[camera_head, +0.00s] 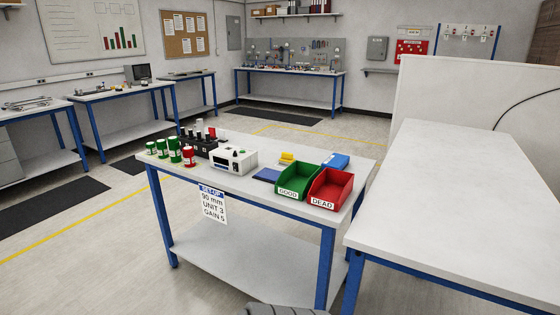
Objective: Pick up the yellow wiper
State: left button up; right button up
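A small yellow object (287,157), which looks like the yellow wiper, lies on the white top of the blue-legged table (240,196) in the middle. It is behind the green bin and left of a blue box; its exact shape is too small to tell. Neither of my grippers shows in this view.
A green bin (290,193) marked GOOD and a red bin (325,204) marked DEAD stand at the table's front right. A blue box (335,162), a dark blue flat item (267,175), a white instrument (233,161) and several green cans (174,150) share the top. An empty white table (450,190) stands right.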

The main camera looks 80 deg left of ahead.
aim_at(286, 159)
jog(key=u, duration=2.75)
